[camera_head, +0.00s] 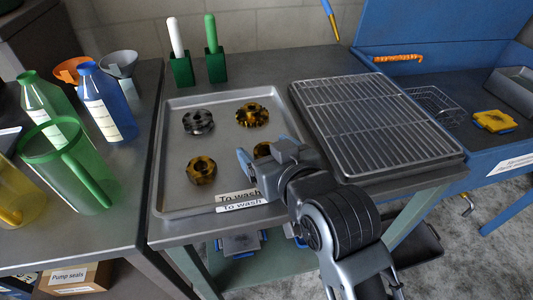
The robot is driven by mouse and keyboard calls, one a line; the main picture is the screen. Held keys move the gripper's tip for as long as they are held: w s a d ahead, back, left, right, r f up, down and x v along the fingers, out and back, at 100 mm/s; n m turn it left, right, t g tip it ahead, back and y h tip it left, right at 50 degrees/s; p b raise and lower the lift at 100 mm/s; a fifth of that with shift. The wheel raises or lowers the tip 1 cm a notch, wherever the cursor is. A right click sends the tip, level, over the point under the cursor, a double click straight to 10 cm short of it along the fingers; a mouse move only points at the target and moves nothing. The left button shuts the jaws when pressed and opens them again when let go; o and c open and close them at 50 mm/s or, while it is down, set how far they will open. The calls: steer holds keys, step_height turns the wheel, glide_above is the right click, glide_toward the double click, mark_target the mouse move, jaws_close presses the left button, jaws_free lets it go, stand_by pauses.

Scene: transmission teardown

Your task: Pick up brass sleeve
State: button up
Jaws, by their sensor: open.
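My gripper (247,161) is open over the right part of the grey "To wash" tray (178,208), its blue-tipped end pointing left. A brass-coloured ring-shaped part (262,149) lies just behind it, partly hidden by the gripper. Another brass toothed part (251,115) lies at the back of the tray, and a third brass part (201,170) lies at the front left. I cannot tell for sure which one is the brass sleeve. Nothing shows held in the gripper, but my wrist hides part of the jaws.
A dark gear (198,122) lies in the tray's back left. A wire rack (375,115) on a tray stands to the right. Green holders (217,66) with brushes stand behind. Bottles and a green jug (70,170) stand on the left bench. The tray's middle is clear.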

mark_target(267, 150)
steer(key=shift+w, duration=0.1)
steer(key=c, duration=1.3)
steer(key=shift+o, duration=0.2)
steer(key=shift+r, duration=0.1)
steer(key=shift+r, duration=0.55)
step_height(267, 150, up, 3)
steer(key=shift+f, duration=0.15)
steer(key=w+d+r, duration=0.1)
steer(key=d+r, duration=0.6)
steer(key=d, duration=0.4)
steer(key=shift+d, duration=0.25)
